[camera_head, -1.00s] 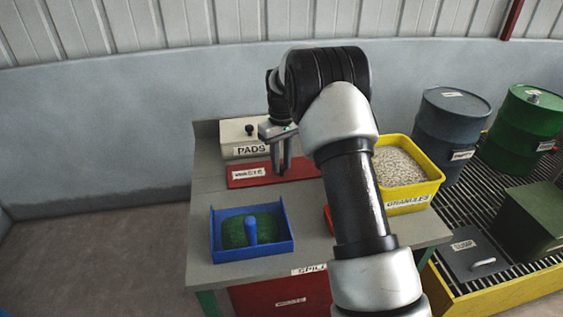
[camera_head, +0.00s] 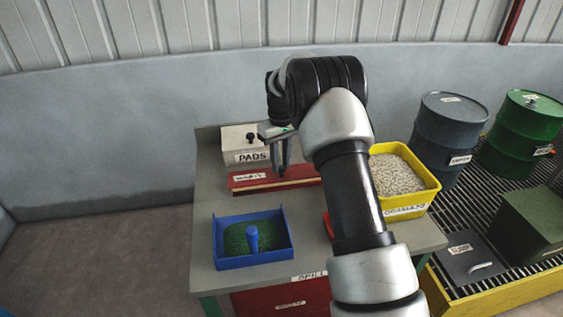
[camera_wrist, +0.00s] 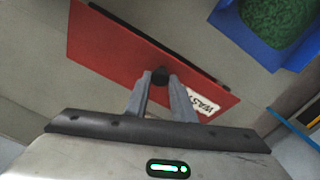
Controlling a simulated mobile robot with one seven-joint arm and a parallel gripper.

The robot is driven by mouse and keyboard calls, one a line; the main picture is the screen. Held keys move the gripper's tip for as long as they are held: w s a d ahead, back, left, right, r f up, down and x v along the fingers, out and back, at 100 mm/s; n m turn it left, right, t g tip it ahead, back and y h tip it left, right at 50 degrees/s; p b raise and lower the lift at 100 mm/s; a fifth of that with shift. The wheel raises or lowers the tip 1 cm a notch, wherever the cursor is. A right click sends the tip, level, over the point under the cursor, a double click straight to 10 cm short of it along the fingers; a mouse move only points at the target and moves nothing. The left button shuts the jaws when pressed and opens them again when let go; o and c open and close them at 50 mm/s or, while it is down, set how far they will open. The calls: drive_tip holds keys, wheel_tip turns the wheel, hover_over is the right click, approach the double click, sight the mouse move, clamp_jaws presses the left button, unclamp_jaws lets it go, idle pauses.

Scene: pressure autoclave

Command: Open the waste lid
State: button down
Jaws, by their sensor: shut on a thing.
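The red waste lid (camera_head: 305,171), with a white WASTE label, is on the bench top near the back. Its front edge is raised a little above the bench, with a pale brown gap below it. In the wrist view, the lid (camera_wrist: 110,50) is a tilted red panel with a black knob (camera_wrist: 160,75). My gripper (camera_head: 281,169) is over the lid, its fingers pointing down. In the wrist view, its two fingers (camera_wrist: 161,84) are closed around the knob. My arm hides part of the bench to the right of the lid.
A white PADS box (camera_head: 240,138) stands just behind the lid. A blue tray (camera_head: 255,262) with a green mat and blue post is in front. A yellow granules bin (camera_head: 412,206) is to the right. Drums stand on a grating farther right.

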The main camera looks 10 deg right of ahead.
drive_tip(key=w+r+p, duration=0.2)
drive_tip(key=shift+w+d+r+p, duration=0.1)
drive_tip(key=shift+w+d+p, duration=0.05)
drive_tip(key=shift+w+p, duration=0.25)
drive_tip(key=w+p, duration=0.2)
drive_tip(key=w, duration=0.1)
drive_tip(key=shift+d+r+p, duration=0.1)
drive_tip(key=shift+p, duration=0.2)
drive_tip(key=c, duration=2.5)
unclamp_jaws()
drive_tip(key=shift+w, duration=0.1)
drive_tip(key=o, duration=0.3)
drive_tip(key=shift+d+f, duration=0.15)
drive_tip(key=shift+f, duration=0.1)
drive_tip(key=o, duration=0.4)
drive_tip(key=shift+r, duration=0.1)
drive_tip(key=o, duration=0.3)
drive_tip(key=shift+a, duration=0.2)
